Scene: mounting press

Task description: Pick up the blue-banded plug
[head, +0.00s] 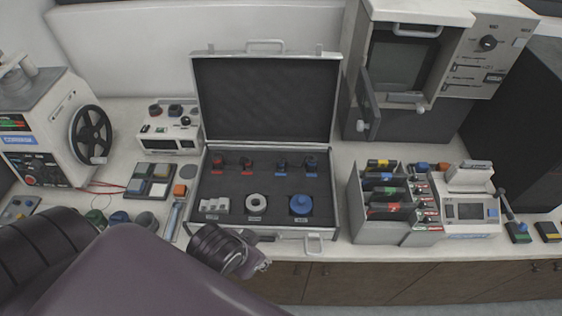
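My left gripper (259,262) is at the case's front edge, low in the view, apart from the plugs. Its fingers are small and partly hidden by its own wrist, so its opening is unclear. My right gripper is not in view.
The case (267,97) has its lid upright behind. A grey ring (256,203) and large blue knob (300,205) stand in front. A file rack (372,228) is right of the case.

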